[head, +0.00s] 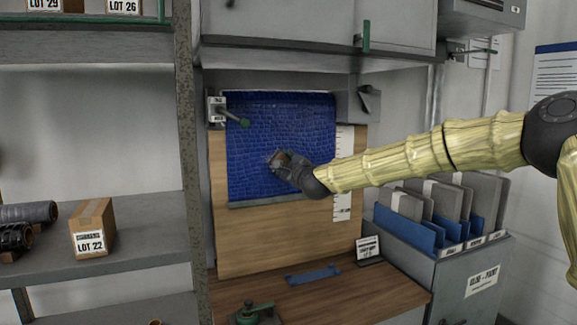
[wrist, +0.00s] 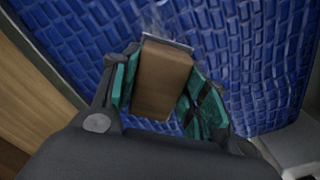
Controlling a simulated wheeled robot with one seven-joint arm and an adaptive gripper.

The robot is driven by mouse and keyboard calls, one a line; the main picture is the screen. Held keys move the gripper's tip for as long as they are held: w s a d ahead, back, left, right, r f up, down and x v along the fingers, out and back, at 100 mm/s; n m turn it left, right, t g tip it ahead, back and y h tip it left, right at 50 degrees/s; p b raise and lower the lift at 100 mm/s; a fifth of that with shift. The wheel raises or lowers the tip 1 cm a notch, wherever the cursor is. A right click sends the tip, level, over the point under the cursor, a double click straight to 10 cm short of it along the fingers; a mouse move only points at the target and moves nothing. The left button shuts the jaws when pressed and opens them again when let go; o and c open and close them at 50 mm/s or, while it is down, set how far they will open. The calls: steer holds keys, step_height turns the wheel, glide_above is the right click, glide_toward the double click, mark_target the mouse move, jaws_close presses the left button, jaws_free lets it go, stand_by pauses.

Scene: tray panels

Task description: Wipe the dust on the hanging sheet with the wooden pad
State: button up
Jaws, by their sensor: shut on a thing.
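The hanging sheet (head: 255,130) is blue with a brick-like pattern and hangs in front of a wooden board. In the wrist view the sheet (wrist: 225,50) fills most of the background. My gripper (head: 283,160) is at the middle of the sheet, and in the wrist view my gripper (wrist: 165,85) is shut on the brown wooden pad (wrist: 163,82). The pad's far end is at or very near the sheet; I cannot tell if it touches. A faint greyish patch of dust (wrist: 158,22) shows just beyond the pad's far edge. The pad (head: 279,158) is partly hidden by my gripper in the head view.
A grey file box (head: 460,275) stands right of the wooden counter (head: 340,295). Shelves (head: 130,255) stand left.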

steer(key=shift+s+a+b, duration=0.15)
steer(key=shift+s+a, duration=0.15)
steer(key=shift+a, duration=0.75)
steer(key=shift+s+a+b, duration=0.15)
steer(key=shift+s+a, duration=0.2)
steer(key=shift+a, duration=0.7)
steer(key=shift+s+a+b, duration=0.15)
steer(key=shift+s+a, duration=0.15)
steer(key=shift+a, duration=0.75)
steer(key=shift+a+r, duration=0.1)
steer(key=shift+r, duration=0.15)
steer(key=shift+w+d+r+b, duration=0.1)
steer(key=shift+w+d+b, duration=0.45)
steer(key=shift+d, duration=1.1)
steer(key=shift+w+d+f+b, duration=0.1)
steer(key=shift+w+d+b, duration=0.45)
steer(key=shift+d, duration=1.15)
steer(key=shift+w+d+r+b, duration=0.1)
steer(key=shift+w+d+b, duration=0.45)
steer(key=shift+d, duration=1.1)
steer(key=shift+w+d+b, duration=0.25)
steer(key=shift+d+b, duration=0.05)
steer(key=shift+d, duration=0.5)
steer(key=shift+w+d+b, duration=0.2)
steer(key=shift+d+b, duration=0.05)
steer(key=shift+d, duration=0.5)
steer(key=shift+a, duration=0.1)
